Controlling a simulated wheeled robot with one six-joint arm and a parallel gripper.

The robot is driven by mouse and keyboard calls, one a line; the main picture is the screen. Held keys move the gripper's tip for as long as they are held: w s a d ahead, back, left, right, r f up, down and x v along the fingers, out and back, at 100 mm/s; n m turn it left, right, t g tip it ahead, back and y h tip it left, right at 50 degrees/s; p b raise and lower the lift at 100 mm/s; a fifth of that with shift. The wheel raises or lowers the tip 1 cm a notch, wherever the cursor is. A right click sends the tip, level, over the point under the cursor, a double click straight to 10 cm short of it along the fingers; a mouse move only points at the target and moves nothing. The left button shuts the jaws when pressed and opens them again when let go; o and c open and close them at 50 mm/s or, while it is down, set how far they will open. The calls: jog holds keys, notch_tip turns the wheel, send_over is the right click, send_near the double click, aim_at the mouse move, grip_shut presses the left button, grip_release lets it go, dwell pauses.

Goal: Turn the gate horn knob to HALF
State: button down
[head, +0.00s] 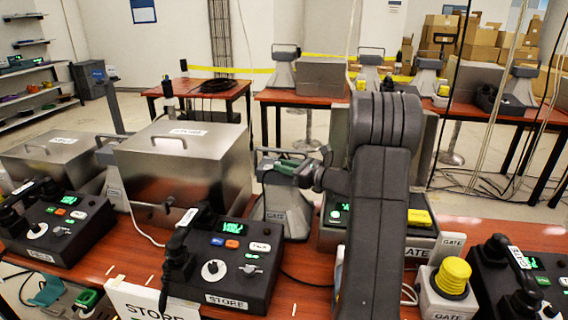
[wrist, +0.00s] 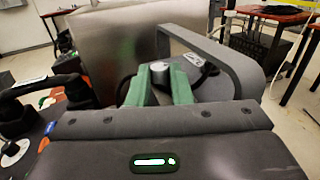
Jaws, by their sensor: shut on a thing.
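A grey horn (head: 286,208) with an arched handle stands behind the STORE phone, left of my arm.
A steel box (head: 190,165) stands close left of the horn. The STORE phone (head: 228,262) is in front of it. A yellow button (head: 453,277) with a GATE sign (head: 451,245) and another phone are at the right. My arm hides part of the table.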

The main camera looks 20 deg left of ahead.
jog(key=shift+g, duration=0.3)
jog(key=c, duration=1.3)
grip_release()
jog(key=d, duration=1.3)
jog(key=shift+s+d, duration=0.4)
jog(key=shift+s, duration=0.05)
jog(key=shift+a, duration=0.1)
jog(key=a, duration=0.9)
jog(key=w+a, duration=0.1)
jog(key=a, duration=0.3)
jog(key=shift+a, duration=0.35)
jog(key=shift+d, duration=0.1)
